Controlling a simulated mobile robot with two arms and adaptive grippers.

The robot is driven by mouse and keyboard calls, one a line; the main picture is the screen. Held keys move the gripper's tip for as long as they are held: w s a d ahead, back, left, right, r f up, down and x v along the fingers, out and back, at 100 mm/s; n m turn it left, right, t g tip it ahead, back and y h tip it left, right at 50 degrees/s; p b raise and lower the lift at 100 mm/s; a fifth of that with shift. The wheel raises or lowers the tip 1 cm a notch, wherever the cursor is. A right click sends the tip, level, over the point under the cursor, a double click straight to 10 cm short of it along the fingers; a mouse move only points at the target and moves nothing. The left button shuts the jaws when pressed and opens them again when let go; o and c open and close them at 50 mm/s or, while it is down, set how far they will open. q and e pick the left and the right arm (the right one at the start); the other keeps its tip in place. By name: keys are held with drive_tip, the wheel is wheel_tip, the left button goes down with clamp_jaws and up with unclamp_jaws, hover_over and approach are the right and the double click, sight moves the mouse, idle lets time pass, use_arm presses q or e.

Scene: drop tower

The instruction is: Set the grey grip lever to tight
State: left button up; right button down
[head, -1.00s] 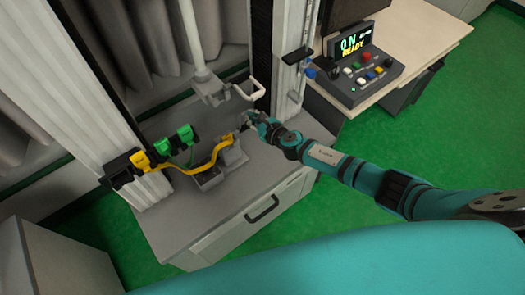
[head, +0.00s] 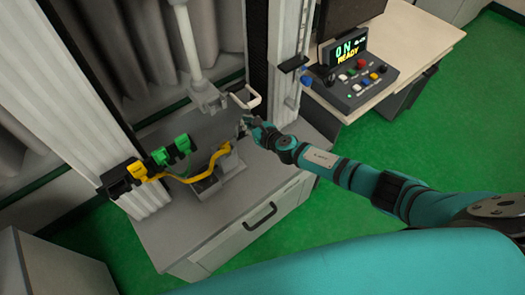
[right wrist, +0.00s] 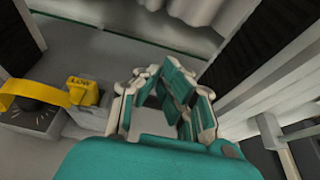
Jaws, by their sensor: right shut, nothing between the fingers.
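A pale grey U-shaped bar (head: 246,98) sticks out beside the grey clamp block (head: 208,99) under the white vertical post in the head view. It looks like the grip lever, but I cannot read a tight mark. My right gripper (head: 247,124) is shut and empty, just below this bar and above the cabinet top. I cannot tell if they touch. In the right wrist view its teal fingers (right wrist: 167,98) show above the grey surface, and the bar is not clearly seen. My left gripper is not in view.
A yellow cable (head: 198,176) runs from the sockets on the left to a grey box; its yellow plug (right wrist: 83,92) is close to my right fingers. Green plugs (head: 161,156) hang at the left column. A control console (head: 362,88) stands on the right desk.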

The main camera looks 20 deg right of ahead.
drive_tip(key=v, duration=1.1)
drive_tip(key=shift+s, duration=0.3)
drive_tip(key=shift+r, duration=0.1)
drive_tip(key=s+d+f+m+g+h+b, duration=0.1)
drive_tip(key=d+f+m, duration=0.1)
drive_tip(key=f+m, duration=0.2)
drive_tip(key=s+d+f+m+h, duration=0.1)
drive_tip(key=f+m, duration=0.3)
drive_tip(key=f, duration=0.4)
drive_tip(key=s+d+f+m+g+h+b, duration=0.1)
drive_tip(key=s+d+f+m, duration=0.1)
drive_tip(key=f+m, duration=0.2)
drive_tip(key=shift+d+f+m+g+h+b, duration=0.15)
drive_tip(key=shift+d+f+m+b, duration=0.05)
drive_tip(key=shift+f, duration=0.3)
drive_tip(key=shift+d+f+m+g+h+b, duration=0.15)
drive_tip(key=shift+f+m, duration=0.05)
drive_tip(key=shift+f, duration=0.3)
drive_tip(key=s+d+f+m+g+h+b, duration=0.25)
drive_tip(key=s+f+m+g, duration=0.35)
drive_tip(key=s+f+m, duration=1.3)
drive_tip(key=s+a+f+m+g, duration=0.1)
drive_tip(key=s+f+m, duration=0.2)
drive_tip(key=s, duration=0.9)
drive_tip(key=s+a+f+m+g+y+b, duration=0.1)
drive_tip(key=s+a+f+m+g, duration=0.1)
drive_tip(key=s+f, duration=0.4)
drive_tip(key=s, duration=0.5)
drive_tip(key=shift+s+m, duration=0.4)
